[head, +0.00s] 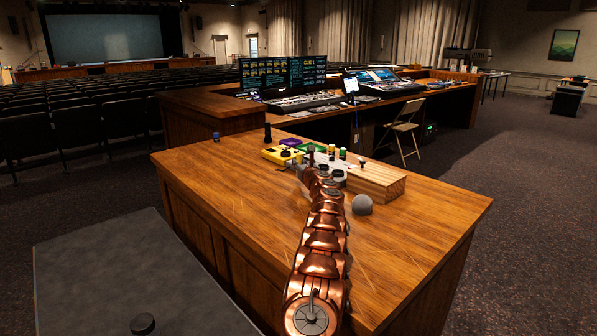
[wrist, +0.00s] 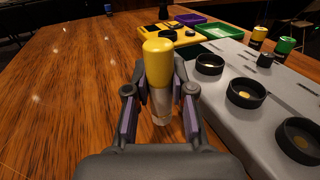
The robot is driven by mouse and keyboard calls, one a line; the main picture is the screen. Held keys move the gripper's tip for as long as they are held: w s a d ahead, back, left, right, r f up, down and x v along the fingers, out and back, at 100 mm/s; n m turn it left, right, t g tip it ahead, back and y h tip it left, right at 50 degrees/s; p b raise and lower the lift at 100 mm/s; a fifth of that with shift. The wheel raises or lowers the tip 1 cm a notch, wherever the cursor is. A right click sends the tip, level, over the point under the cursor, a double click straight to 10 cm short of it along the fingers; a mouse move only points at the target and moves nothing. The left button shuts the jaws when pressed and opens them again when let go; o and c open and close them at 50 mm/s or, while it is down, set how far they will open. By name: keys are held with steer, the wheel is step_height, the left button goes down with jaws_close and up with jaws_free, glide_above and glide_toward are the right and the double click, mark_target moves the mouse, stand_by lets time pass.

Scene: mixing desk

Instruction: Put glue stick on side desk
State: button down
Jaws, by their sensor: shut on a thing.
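A glue stick (wrist: 159,75) with a yellow cap and a pale, see-through lower body stands upright between my fingers in the wrist view. My gripper (wrist: 160,98) is shut on it, with a finger on each side. The stick is over the brown wooden desk top (wrist: 70,90), just left of a grey board; I cannot tell whether its lower end touches the wood. In the head view my gripper (head: 306,168) is at the far end of my copper arm, above the desk (head: 235,185), and largely hidden. I cannot tell which desk is the side desk.
The grey board (wrist: 228,83) holds several black rings. Behind are a yellow box (wrist: 180,36), a purple tray (wrist: 190,19), a green tray (wrist: 214,31) and small capped cylinders. A wooden block (head: 372,181) and grey dome (head: 362,205) sit right. The desk's left is mostly clear.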

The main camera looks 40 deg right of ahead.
steer(key=f, duration=0.2)
steer(key=f+b, duration=0.1)
steer(key=shift+w+a+f, duration=0.1)
steer(key=shift+w+a, duration=0.15)
steer(key=shift+f, duration=0.15)
steer(key=c, duration=1)
jaws_free()
steer(key=shift+r, duration=0.25)
